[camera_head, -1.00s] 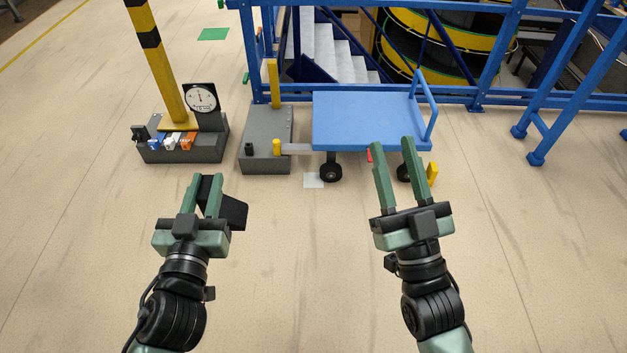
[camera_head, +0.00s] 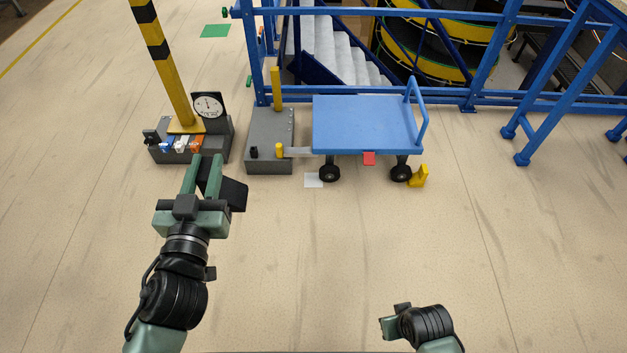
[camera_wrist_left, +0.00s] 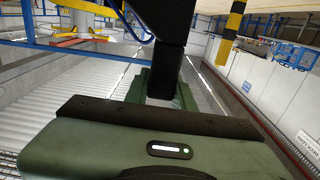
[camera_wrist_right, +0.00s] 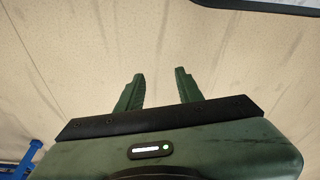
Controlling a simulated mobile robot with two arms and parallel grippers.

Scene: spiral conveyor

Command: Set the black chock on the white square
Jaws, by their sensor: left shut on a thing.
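The black chock (camera_head: 232,194) is held in my left gripper (camera_head: 204,172), which is shut on it. The chock sticks out to the right of the fingers, above the floor. In the left wrist view the dark chock (camera_wrist_left: 166,45) rises between the fingers. The white square (camera_head: 314,180) lies on the floor by the cart's left wheel, to the right of and beyond the chock. My right gripper's fingers are hidden in the head view; in the right wrist view the right gripper (camera_wrist_right: 158,90) is open and empty.
A blue cart (camera_head: 366,125) stands beyond the white square, with a yellow chock (camera_head: 419,177) at its right wheel. A grey box (camera_head: 270,140) with a yellow post is left of the cart. A grey base (camera_head: 186,150) with a dial stands further left. The near floor is clear.

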